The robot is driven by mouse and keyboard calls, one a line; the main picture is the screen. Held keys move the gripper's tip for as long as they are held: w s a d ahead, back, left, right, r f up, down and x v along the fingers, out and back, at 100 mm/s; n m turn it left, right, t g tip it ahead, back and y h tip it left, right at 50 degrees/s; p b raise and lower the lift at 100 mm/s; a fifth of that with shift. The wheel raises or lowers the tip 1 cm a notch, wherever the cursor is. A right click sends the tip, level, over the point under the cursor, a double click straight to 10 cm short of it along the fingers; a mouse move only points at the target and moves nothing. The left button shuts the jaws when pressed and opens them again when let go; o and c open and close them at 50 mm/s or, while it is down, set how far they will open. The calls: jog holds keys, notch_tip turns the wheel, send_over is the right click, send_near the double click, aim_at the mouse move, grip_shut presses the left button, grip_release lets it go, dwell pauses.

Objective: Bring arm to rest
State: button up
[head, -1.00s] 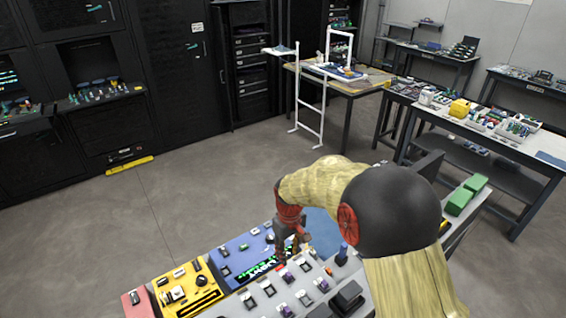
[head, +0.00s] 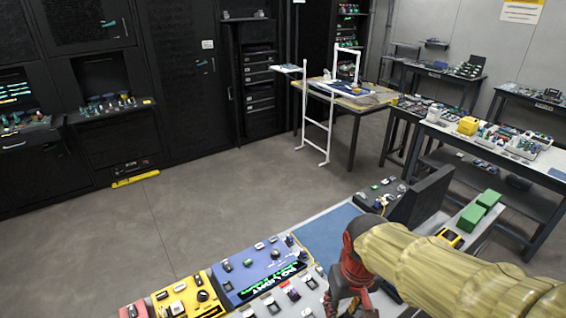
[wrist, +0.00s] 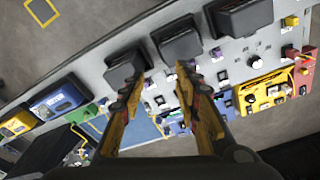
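My arm reaches in from the right edge in the head view. My gripper (head: 350,300) hangs over the near right part of the workbench, partly cut off by the frame's bottom edge. In the wrist view my gripper (wrist: 158,85) has its two yellow and black fingers spread apart, with nothing between the tips. The bench top with its small parts lies below the fingers, and the fingers appear clear of it.
The bench holds a blue panel (head: 262,268), a yellow panel (head: 188,297) and a blue mat (head: 325,232). Black boxes (wrist: 180,45) stand along its edge. Green blocks (head: 472,217) lie on the right. Grey floor (head: 220,200) is clear beyond the bench.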

jog(key=s+d+r+m+t+b, duration=0.2)
jog(key=s+d+r+t+b, duration=0.2)
jog(key=s, duration=0.4)
jog(key=shift+s+d+r, duration=0.2)
jog(key=shift+d+r, duration=0.4)
jog(key=shift+d, duration=0.15)
jog(key=shift+a, duration=0.1)
